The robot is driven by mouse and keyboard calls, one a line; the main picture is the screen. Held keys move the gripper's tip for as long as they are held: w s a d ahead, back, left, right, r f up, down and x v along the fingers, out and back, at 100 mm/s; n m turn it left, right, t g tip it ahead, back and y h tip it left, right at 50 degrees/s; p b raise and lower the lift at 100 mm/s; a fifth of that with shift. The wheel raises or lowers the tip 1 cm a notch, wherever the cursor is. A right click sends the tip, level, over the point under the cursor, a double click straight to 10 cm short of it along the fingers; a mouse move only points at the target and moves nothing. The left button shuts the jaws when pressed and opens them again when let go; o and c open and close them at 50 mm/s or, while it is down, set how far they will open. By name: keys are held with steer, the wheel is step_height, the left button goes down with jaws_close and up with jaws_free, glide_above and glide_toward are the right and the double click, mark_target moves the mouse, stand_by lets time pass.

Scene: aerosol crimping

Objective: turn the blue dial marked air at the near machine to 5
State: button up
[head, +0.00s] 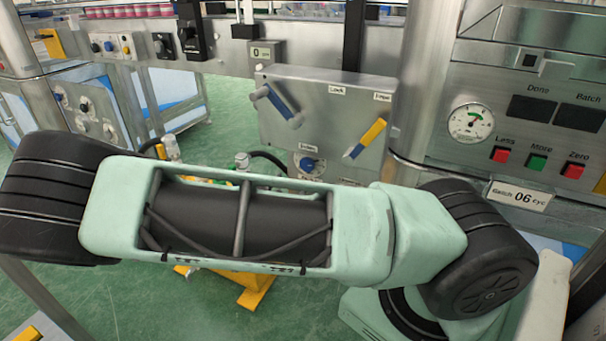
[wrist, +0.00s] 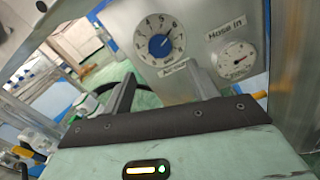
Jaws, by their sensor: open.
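The blue dial (wrist: 158,45) shows in the wrist view, a round blue knob on a white numbered face on a grey panel. The label below the face is partly blurred. In the head view the dial (head: 308,164) sits low on the machine's panel, just above my arm. My gripper (wrist: 163,78) is open and empty, its two fingers apart below the dial face and not visibly around the knob.
A "Hose in" gauge (wrist: 238,60) sits right of the dial. Above the dial in the head view are a blue-handled lever (head: 282,107) and a yellow-handled lever (head: 366,139).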

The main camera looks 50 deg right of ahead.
mark_target(306, 166)
steer(key=b+x, duration=0.1)
steer(key=x, duration=0.7)
steer(key=shift+w+d+b, duration=0.15)
steer(key=shift+d+b, duration=0.2)
steer(key=shift+b, duration=0.05)
steer(key=c, duration=1)
